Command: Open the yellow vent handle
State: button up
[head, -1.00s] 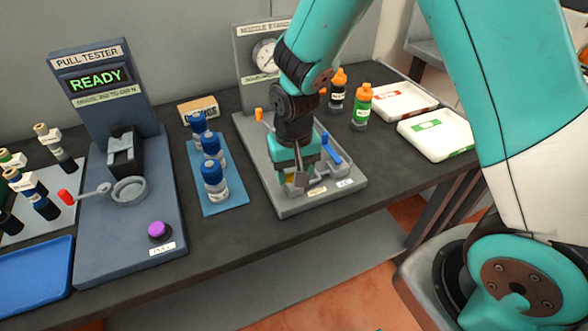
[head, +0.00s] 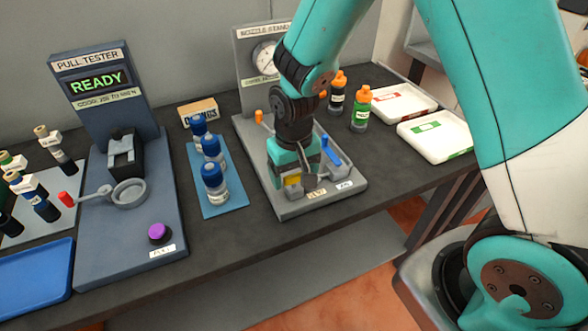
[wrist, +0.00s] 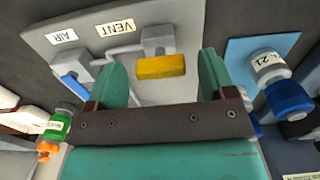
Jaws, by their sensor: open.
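The yellow vent handle (wrist: 161,67) shows in the wrist view between my two fingers, nearer the right finger and beyond the palm. It sits on a grey valve body (wrist: 157,40) next to the VENT label (wrist: 115,28). In the head view a bit of the yellow handle (head: 293,180) shows at the lower edge of my gripper (head: 297,182), which hides much of the stand there. My gripper, also in the wrist view (wrist: 160,82), is open with teal fingers spread around the handle, and a gap shows on both sides of it.
The blue air handle (head: 331,150) is just right of my gripper, also left of my fingers in the wrist view (wrist: 77,88). An orange handle (head: 259,117) stands at the stand's back left. Blue-capped bottles (head: 213,172) stand close on the left. Front table edge is clear.

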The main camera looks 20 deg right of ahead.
aim_at(294, 175)
notch_tip(294, 175, up, 18)
jog(key=shift+f+b, duration=0.25)
jog(key=shift+b, duration=0.05)
dwell(0.4)
jog(key=s+a+r+n+y, duration=0.1)
jog(key=s+a+n+y, duration=0.1)
jog(key=s, duration=0.7)
jog(key=s+a+r+n+y, duration=0.1)
jog(key=s+a+n+y, duration=0.1)
jog(key=s+n, duration=0.3)
jog(key=s, duration=0.4)
jog(key=shift+s+a+r, duration=0.2)
jog(key=shift+s+a, duration=0.1)
dwell(0.5)
